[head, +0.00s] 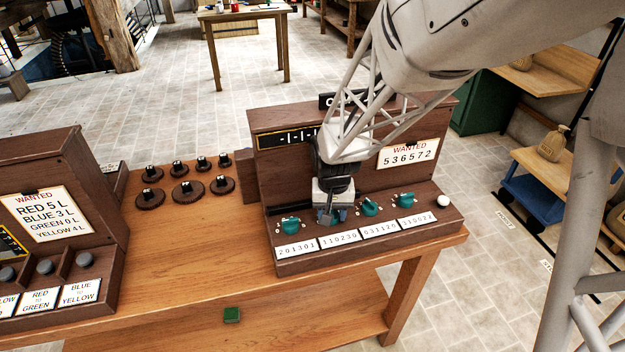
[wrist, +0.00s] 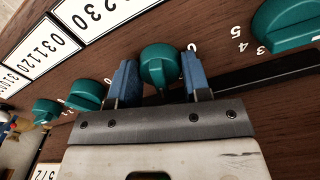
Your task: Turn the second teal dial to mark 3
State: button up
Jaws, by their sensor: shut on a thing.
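Four teal dials sit in a row on a dark wooden console: the first (head: 290,225), the third (head: 370,207) and the fourth (head: 405,199) show clearly in the head view. The second teal dial (wrist: 158,62) shows in the wrist view and is mostly hidden by my gripper (head: 332,214) in the head view. My gripper's blue finger pads (wrist: 158,80) stand on either side of this dial, shut on it. A "0" shows beside it; its other marks are hidden and I cannot tell its setting. The plate before it (head: 339,238) reads 110230.
A "WANTED 536572" card (head: 408,152) hangs on the console's back. A white round button (head: 443,201) is right of the dials. Several dark round knobs (head: 187,190) lie left on the bench. Another console (head: 62,215) stands at far left.

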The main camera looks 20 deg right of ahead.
aim_at(332, 210)
dwell(0.3)
jog(key=o, duration=0.9)
jog(key=shift+o, duration=0.2)
jog(key=shift+r, duration=0.15)
notch_tip(332, 210, up, 7)
jog(key=shift+f, duration=0.1)
jog(key=shift+r, duration=0.35)
jog(key=shift+r, duration=0.1)
